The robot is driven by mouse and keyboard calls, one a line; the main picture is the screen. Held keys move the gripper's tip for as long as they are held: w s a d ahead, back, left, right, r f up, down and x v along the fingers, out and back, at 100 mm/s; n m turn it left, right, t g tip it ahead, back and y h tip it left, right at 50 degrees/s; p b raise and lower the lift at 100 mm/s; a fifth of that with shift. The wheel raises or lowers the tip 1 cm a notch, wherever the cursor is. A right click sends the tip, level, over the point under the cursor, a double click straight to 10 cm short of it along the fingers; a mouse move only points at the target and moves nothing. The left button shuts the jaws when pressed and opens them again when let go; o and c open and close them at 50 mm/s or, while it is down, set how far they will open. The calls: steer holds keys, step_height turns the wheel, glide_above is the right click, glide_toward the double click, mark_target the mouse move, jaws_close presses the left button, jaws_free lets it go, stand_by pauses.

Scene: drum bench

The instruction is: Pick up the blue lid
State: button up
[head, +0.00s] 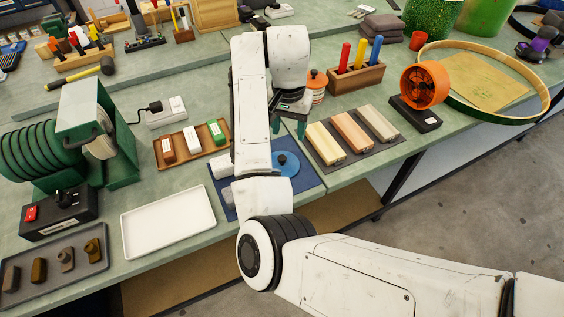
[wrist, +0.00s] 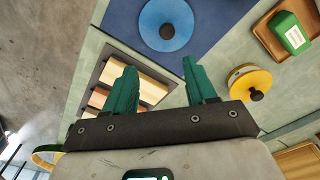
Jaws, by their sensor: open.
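The blue lid (head: 287,163) is a round disc with a dark knob in its middle. It lies on a dark blue mat (head: 306,182), partly hidden by my arm in the head view. In the wrist view the blue lid (wrist: 181,37) is near the top, beyond my fingertips, on the blue mat (wrist: 222,12). My gripper (head: 289,127) has green fingers and hangs beyond the lid in the head view, apart from it. In the wrist view my gripper (wrist: 158,68) is open, with nothing between its fingers.
A grey mat with wooden blocks (head: 350,134) lies right of the blue mat. A brown tray (head: 181,157) holds several small blocks to the left. A jar with an orange lid (head: 317,80) stands close behind my gripper. An empty white tray (head: 168,219) is at front left.

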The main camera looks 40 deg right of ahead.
mark_target(289, 164)
steer(key=shift+y, duration=0.3)
steer(key=f, duration=0.3)
steer(key=a+f, duration=0.1)
steer(key=f, duration=0.2)
steer(key=f+p, duration=0.1)
steer(key=f, duration=0.3)
steer(key=shift+w+a, duration=0.25)
jaws_close()
steer(key=shift+r, duration=0.1)
